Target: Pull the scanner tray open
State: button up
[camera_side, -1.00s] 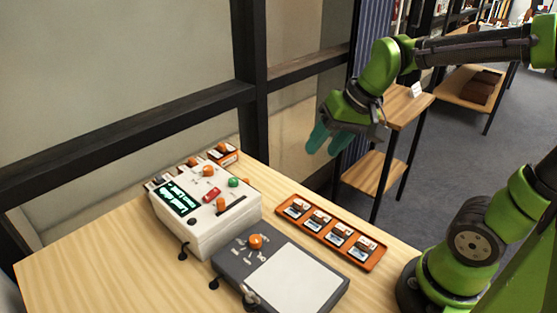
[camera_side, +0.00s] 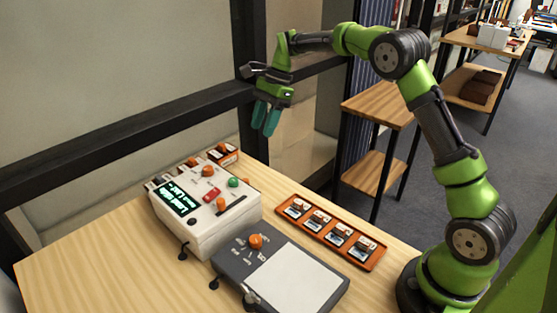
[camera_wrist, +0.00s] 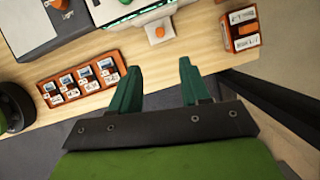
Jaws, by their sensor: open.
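The white scanner (camera_side: 225,228) stands on the wooden table, with a lit display, a red button, a green button and orange knobs on top. In the wrist view, part of the scanner (camera_wrist: 113,8) shows at the top edge. A pale block with an orange knob (camera_wrist: 160,32) sits at its near side and may be the scanner tray; I cannot tell how far out it is. My gripper (camera_side: 266,120) is raised above the table's far side, beyond the scanner, fingers pointing down. In the wrist view my gripper (camera_wrist: 159,68) is open and empty, apart from the knob.
A dark grey device with a white plate (camera_side: 297,280) stands in front of the scanner. An orange holder of slides (camera_side: 309,229) lies right of it. An orange-and-white box (camera_side: 222,154) sits at the table's back corner. A dark window frame (camera_side: 250,70) rises behind.

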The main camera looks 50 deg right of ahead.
aim_at(246, 180)
jog(key=x, duration=1.6)
jog(key=shift+f, duration=0.15)
grip_shut()
jog(key=shift+d, duration=0.1)
